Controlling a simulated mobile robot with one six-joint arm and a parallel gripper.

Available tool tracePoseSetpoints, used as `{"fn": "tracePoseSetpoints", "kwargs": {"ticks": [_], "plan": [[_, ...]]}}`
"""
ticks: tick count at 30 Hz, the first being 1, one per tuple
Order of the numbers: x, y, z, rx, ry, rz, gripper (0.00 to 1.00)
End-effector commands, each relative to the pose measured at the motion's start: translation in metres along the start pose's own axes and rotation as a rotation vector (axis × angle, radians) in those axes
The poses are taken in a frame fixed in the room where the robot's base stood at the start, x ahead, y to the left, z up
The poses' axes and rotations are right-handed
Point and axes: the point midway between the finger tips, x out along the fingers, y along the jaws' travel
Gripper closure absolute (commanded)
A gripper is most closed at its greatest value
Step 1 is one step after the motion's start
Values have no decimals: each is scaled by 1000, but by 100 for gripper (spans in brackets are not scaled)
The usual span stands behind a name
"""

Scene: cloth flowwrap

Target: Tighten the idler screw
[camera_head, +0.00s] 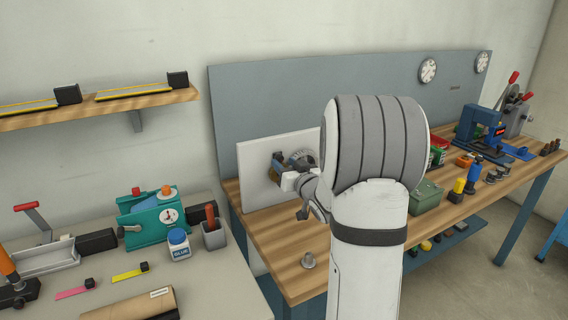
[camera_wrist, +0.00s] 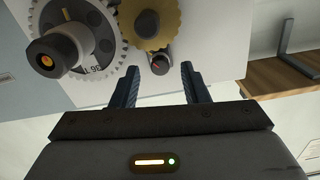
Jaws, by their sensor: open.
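In the wrist view, a small dark screw with a reddish centre (camera_wrist: 159,65) sits just below a brass-coloured gear (camera_wrist: 152,22) on a white panel. I take it to be the idler screw, though its label cannot be read. A larger pale gear (camera_wrist: 80,42) with a dark knob stands to the left. My gripper (camera_wrist: 160,82) is open, its two dark fingers apart on either side below the screw, not visibly touching it. In the head view the white panel (camera_head: 258,190) stands upright on the wooden bench; my arm hides much of the gears and the gripper's fingertips.
The wooden bench (camera_head: 262,232) carries a small metal piece (camera_head: 308,260) in front of the panel. A green box (camera_head: 426,197) and yellow and blue bottles stand right of my arm. The left table holds a teal device (camera_head: 150,222) and a glue jar (camera_head: 179,244). A shelf (camera_head: 100,108) hangs above.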

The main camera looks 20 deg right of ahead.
Motion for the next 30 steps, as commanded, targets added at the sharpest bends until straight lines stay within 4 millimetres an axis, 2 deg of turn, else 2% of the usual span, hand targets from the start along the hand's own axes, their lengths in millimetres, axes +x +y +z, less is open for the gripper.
{"fn": "tracePoseSetpoints", "kwargs": {"ticks": [6,12,30], "plan": [[-39,1,0,1,1,4,59],[-57,0,0,0,0,2,59],[-58,-2,-1,-6,-14,11,59]]}}
